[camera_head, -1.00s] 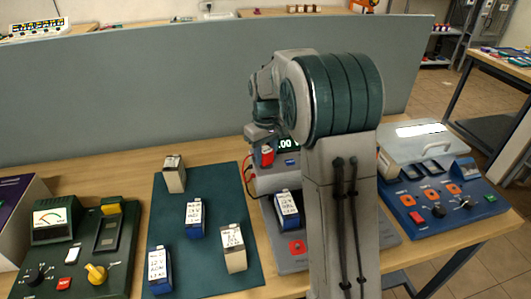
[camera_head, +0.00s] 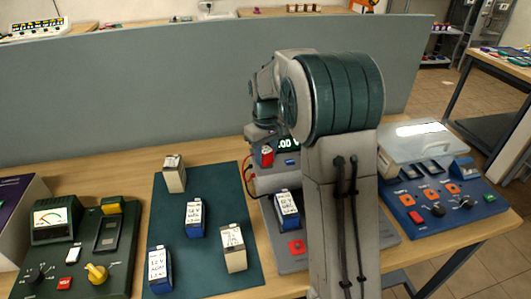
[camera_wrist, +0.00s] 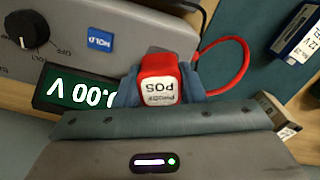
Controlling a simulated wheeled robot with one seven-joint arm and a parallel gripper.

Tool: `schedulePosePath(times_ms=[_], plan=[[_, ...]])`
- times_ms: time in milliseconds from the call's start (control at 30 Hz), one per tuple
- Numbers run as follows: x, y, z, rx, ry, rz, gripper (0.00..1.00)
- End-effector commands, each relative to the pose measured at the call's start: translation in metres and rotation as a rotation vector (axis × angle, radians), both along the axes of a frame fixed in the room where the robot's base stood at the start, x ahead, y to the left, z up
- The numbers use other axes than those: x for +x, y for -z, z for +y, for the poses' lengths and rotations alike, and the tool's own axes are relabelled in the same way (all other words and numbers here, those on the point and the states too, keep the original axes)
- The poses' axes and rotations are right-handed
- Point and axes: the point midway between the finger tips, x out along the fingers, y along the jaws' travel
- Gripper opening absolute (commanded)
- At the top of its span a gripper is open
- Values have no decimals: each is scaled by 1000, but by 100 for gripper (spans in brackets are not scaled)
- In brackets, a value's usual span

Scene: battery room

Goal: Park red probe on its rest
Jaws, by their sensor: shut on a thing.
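The red probe (camera_wrist: 160,80), with a white label reading POS, sits between the blue-grey fingers of my gripper (camera_wrist: 158,85) in the wrist view. A red lead loops from it to the right. In the head view the red probe (camera_head: 267,155) shows just left of my arm, in front of the meter's display (camera_head: 288,144). My gripper is shut on the probe. The meter (camera_wrist: 60,45) has a lit display reading 0.00 V, a blue HOLD button (camera_wrist: 100,39) and a black dial (camera_wrist: 28,29). I cannot make out the probe's rest; my arm hides part of the meter.
Several batteries stand on a dark green mat (camera_head: 210,268) left of the meter. A battery (camera_head: 287,209) stands on the meter's grey base. A green tester (camera_head: 80,250) is at left, a blue device (camera_head: 440,200) at right. A grey partition (camera_head: 150,100) stands behind.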

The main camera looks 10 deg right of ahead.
Motion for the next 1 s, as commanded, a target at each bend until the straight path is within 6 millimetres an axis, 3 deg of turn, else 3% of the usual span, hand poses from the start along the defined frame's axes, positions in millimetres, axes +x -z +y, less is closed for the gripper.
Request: schedulePosePath(times_ms=[667,700,733,1000], plan=[[0,13,0,0,0,1,9],[0,13,0,0,0,0,42],[0,13,0,0,0,0,45],[0,12,0,0,0,0,45]])
